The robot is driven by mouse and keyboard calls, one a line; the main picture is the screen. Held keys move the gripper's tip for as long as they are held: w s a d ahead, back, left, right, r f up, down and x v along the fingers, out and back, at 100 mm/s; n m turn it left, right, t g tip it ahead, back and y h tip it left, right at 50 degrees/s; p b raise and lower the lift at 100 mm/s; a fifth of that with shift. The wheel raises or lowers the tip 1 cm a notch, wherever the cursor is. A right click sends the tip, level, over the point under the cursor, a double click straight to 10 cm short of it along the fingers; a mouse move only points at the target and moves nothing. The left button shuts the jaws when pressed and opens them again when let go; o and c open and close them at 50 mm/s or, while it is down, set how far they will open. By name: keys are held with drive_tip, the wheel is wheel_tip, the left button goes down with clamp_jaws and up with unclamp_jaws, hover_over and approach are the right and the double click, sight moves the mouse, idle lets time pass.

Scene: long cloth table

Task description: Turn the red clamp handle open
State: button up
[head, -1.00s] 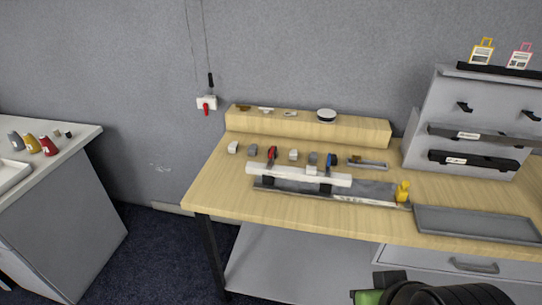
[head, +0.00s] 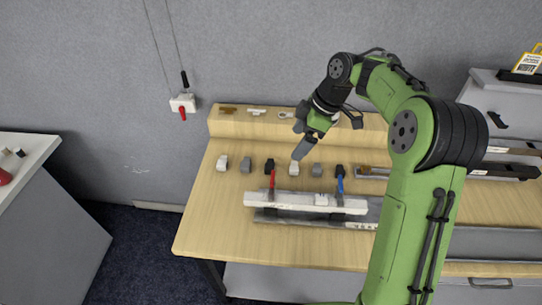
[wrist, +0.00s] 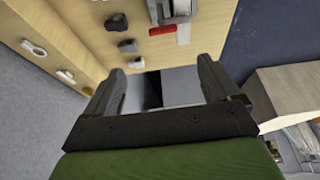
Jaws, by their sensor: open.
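The red clamp handle (head: 271,181) stands roughly upright at the left part of a white bar (head: 305,203) on the wooden table. In the wrist view the red handle (wrist: 183,34) shows near the top edge, beyond the fingers. A blue clamp handle (head: 340,184) stands further right on the same bar. My gripper (head: 302,131) is raised above the table, up and to the right of the red handle in the head view, and does not touch it. In the wrist view my gripper (wrist: 161,70) has its fingers spread with nothing held between them.
A row of small blocks, among them a white block (head: 222,162) and a black block (head: 269,166), lies behind the bar. A raised wooden shelf (head: 235,127) runs along the back. A red-levered wall switch (head: 182,104) hangs left. The front left tabletop (head: 212,220) is clear.

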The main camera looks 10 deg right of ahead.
sight(274, 177)
drive_tip(key=x, duration=0.5)
drive_tip(key=b+x, duration=0.1)
drive_tip(key=x, duration=0.4)
drive_tip(key=b+x, duration=0.1)
drive_tip(key=x, duration=0.4)
drive_tip(key=shift+s+f, duration=0.25)
drive_tip(key=shift+f, duration=0.05)
drive_tip(key=c, duration=1.1)
drive_tip(key=shift+o, duration=0.2)
